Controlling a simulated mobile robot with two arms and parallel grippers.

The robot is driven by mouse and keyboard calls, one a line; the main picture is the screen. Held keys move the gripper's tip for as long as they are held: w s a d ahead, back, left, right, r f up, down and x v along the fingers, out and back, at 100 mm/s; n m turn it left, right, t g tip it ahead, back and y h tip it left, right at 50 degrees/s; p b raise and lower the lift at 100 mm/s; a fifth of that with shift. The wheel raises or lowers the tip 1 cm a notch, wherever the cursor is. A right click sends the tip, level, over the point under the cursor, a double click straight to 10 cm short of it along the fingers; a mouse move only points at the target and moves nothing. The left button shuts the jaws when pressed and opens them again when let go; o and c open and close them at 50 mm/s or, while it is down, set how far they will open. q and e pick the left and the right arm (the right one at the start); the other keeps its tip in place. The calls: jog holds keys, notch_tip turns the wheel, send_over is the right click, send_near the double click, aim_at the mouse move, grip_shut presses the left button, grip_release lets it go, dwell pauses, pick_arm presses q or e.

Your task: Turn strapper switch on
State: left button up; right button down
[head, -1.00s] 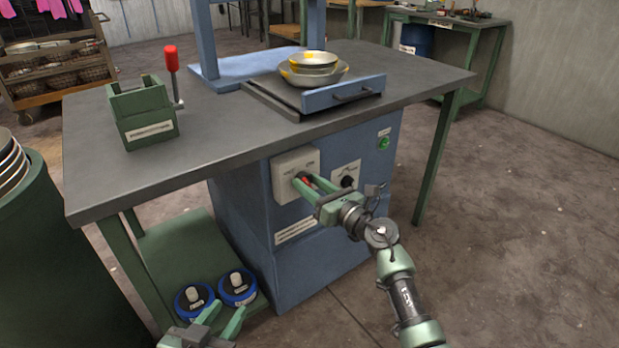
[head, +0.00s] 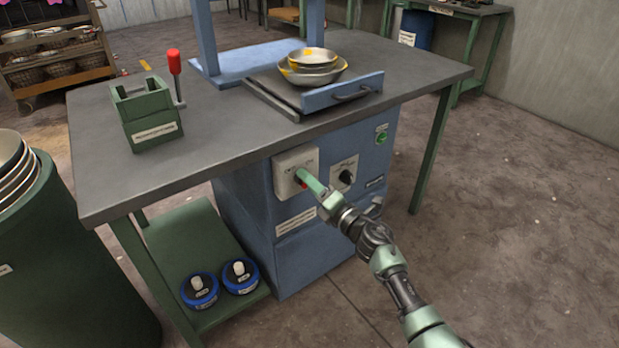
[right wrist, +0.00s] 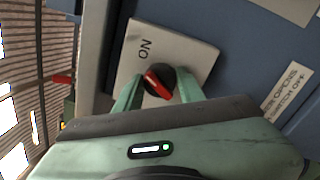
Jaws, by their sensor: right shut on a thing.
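The switch is a pale box (head: 284,183) on the front of the blue cabinet, with a knob (head: 302,183) that is mostly hidden by my gripper in the head view. In the right wrist view the black knob with a red bar (right wrist: 156,84) shows clearly, and the "ON" label is on the plate (right wrist: 190,50) above it. The red bar is slanted in that view. My right gripper (head: 304,176) is shut on the knob, with one green finger on each side of it (right wrist: 157,88). My left gripper is out of view.
A second black knob (head: 346,177) and a green button or lamp (head: 381,138) are right of the switch. The tabletop (head: 225,130) overhangs the cabinet. Two blue-rimmed round objects (head: 200,290) lie on the lower shelf.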

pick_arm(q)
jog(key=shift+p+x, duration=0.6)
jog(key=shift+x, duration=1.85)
pick_arm(e)
jog(key=shift+f+m, duration=0.1)
jog(key=shift+m, duration=1.8)
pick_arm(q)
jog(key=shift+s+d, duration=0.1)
pick_arm(e)
jog(key=c, duration=0.9)
grip_release()
pick_arm(q)
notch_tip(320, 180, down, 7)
jog(key=p, duration=0.2)
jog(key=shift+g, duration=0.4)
pick_arm(e)
jog(key=v, duration=0.8)
jog(key=shift+a, duration=0.1)
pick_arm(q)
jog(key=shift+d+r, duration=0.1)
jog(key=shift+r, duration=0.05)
pick_arm(e)
jog(key=shift+h, duration=0.3)
